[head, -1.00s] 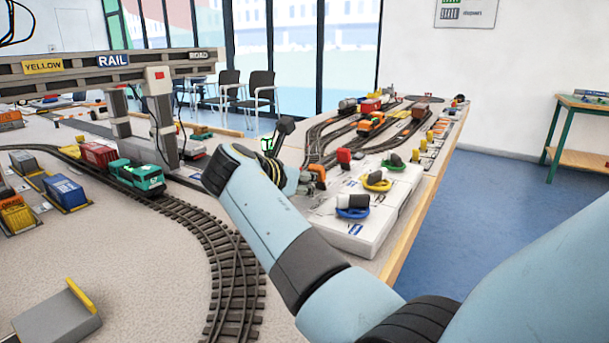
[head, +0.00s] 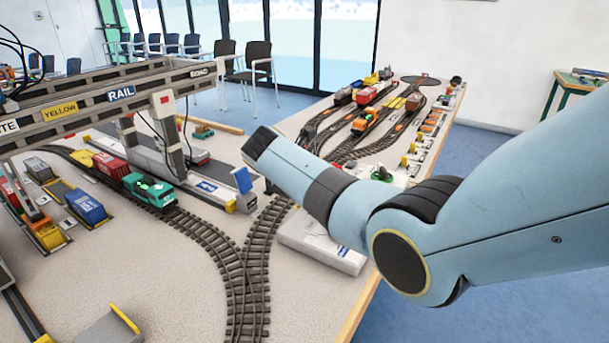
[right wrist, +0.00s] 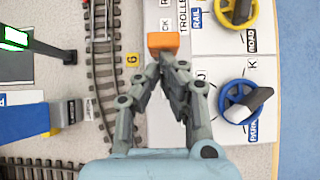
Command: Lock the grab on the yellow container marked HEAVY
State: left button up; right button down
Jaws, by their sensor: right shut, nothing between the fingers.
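A yellow-orange container (head: 47,236) stands at the left of the table in the head view; I cannot read any marking on it, nor make out a grab locked on it. In the right wrist view my right gripper (right wrist: 168,66) is shut and empty. Its fingertips are just below an orange block (right wrist: 163,41) on a white control panel (right wrist: 217,80); I cannot tell whether they touch it. Lettering ending in "CK" is beside the block. In the head view my right forearm hides that gripper and much of the panel (head: 322,250). My left gripper is not in view.
The panel carries a blue ring knob (right wrist: 244,103) and a yellow ring knob (right wrist: 238,12). Tracks (head: 243,265) run beside it. A gantry beam (head: 100,100) with WHITE, YELLOW, RAIL and ROAD signs spans the left. A teal locomotive (head: 148,189) stands on the track.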

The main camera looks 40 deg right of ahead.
jog(key=shift+w+d+r+g+y+p, duration=0.1)
jog(key=shift+d+r+g+y+p, duration=0.25)
jog(key=shift+r+y+p, duration=0.2)
jog(key=shift+w+d+f, duration=0.1)
jog(key=shift+d, duration=0.05)
jog(key=shift+f, duration=0.35)
jog(key=shift+r, duration=0.2)
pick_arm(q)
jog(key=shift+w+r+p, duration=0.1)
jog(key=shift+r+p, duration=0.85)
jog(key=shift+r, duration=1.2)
pick_arm(e)
jog(key=shift+r, duration=0.7)
